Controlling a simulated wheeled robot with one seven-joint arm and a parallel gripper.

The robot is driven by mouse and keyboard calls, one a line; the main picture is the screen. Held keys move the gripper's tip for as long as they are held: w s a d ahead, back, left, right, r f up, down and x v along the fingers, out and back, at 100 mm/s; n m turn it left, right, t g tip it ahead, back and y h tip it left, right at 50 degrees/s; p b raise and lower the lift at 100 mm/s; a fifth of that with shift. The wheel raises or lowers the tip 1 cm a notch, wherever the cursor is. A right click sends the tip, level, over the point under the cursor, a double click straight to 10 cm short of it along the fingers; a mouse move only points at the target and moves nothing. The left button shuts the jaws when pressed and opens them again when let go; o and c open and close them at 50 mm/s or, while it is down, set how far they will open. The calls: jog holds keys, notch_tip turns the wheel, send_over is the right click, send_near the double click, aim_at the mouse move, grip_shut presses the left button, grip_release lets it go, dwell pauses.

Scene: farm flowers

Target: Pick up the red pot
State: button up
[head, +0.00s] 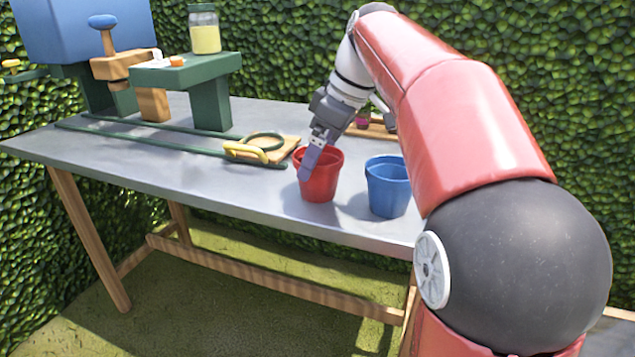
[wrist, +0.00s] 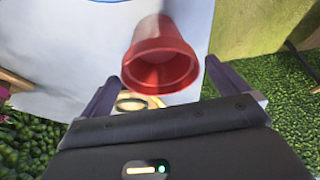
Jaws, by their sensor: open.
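The red pot (head: 318,184) stands upright near the front edge of the grey table (head: 255,210), left of a blue pot (head: 388,188). My gripper (head: 305,163) is at the red pot, with a finger in front of its left side in the head view. In the wrist view the red pot (wrist: 160,62) appears ahead of my gripper (wrist: 158,80), between the two spread fingers and a little beyond the tips. The gripper is open and holds nothing. The far finger is mostly hidden in the head view.
A yellow-handled tool (head: 255,150) lies on a wooden board left of the red pot. A green stand (head: 195,75) carries a glass jar (head: 204,32). Green stakes (head: 150,132) lie across the table. The left front of the table is clear.

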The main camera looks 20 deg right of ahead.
jog(key=shift+x, duration=1.6)
jog(key=shift+s, duration=0.1)
jog(key=shift+c, duration=0.4)
jog(key=c, duration=0.9)
jog(key=shift+r, duration=0.1)
jog(key=shift+c, duration=0.2)
